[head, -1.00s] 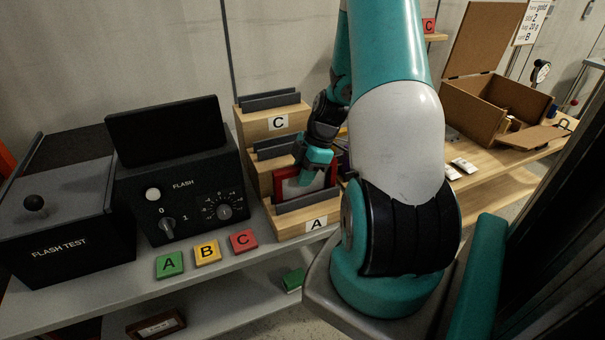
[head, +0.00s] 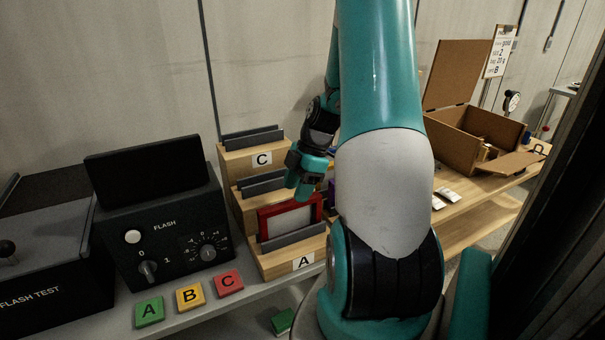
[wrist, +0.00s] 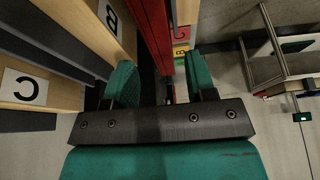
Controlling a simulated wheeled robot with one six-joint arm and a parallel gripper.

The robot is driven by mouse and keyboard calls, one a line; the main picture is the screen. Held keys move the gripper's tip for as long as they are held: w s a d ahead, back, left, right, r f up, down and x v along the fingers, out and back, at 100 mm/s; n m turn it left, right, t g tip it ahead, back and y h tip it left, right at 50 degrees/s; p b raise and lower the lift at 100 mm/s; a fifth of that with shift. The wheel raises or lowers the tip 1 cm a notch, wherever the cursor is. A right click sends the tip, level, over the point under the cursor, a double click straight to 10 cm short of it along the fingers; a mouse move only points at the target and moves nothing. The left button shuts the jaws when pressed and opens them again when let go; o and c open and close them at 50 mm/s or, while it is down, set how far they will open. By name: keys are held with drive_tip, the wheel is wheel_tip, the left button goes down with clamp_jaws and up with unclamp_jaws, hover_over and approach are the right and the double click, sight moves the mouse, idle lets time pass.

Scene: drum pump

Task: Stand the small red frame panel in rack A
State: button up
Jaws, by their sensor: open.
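The small red frame panel (head: 291,216), with a pale face, stands upright in the lowest tier of the wooden stepped rack, behind the dark slot bar (head: 294,238) above label A (head: 303,262). My gripper (head: 301,191) is just above the panel's top edge, open and empty. In the wrist view my gripper (wrist: 160,68) has its two teal fingers spread, with the red panel (wrist: 152,28) edge-on between and beyond them. I cannot tell from these views how deep the panel sits in the slot.
Tiers B and C (head: 262,159) rise behind. A purple thing (head: 331,190) is partly hidden by my arm. The black flash box (head: 165,235) and green, yellow and red lettered tiles (head: 190,297) are left and in front. An open cardboard box (head: 480,140) stands right.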

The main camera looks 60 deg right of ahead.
drive_tip(key=v, duration=0.5)
drive_tip(key=shift+r, duration=0.15)
drive_tip(key=w+a+r+m+g, duration=0.1)
drive_tip(key=w+a+r, duration=0.15)
drive_tip(key=a, duration=0.75)
drive_tip(key=w+a+r, duration=0.2)
drive_tip(key=a+r, duration=0.1)
drive_tip(key=a, duration=0.7)
drive_tip(key=s+a+r+m, duration=0.1)
drive_tip(key=s+a, duration=0.5)
drive_tip(key=a, duration=0.3)
drive_tip(key=s+a+r+m+g, duration=0.1)
drive_tip(key=s+a+r+m, duration=0.1)
drive_tip(key=s+a, duration=0.4)
drive_tip(key=a, duration=0.4)
drive_tip(key=shift+r+m, duration=0.3)
drive_tip(key=shift+s+a, duration=0.1)
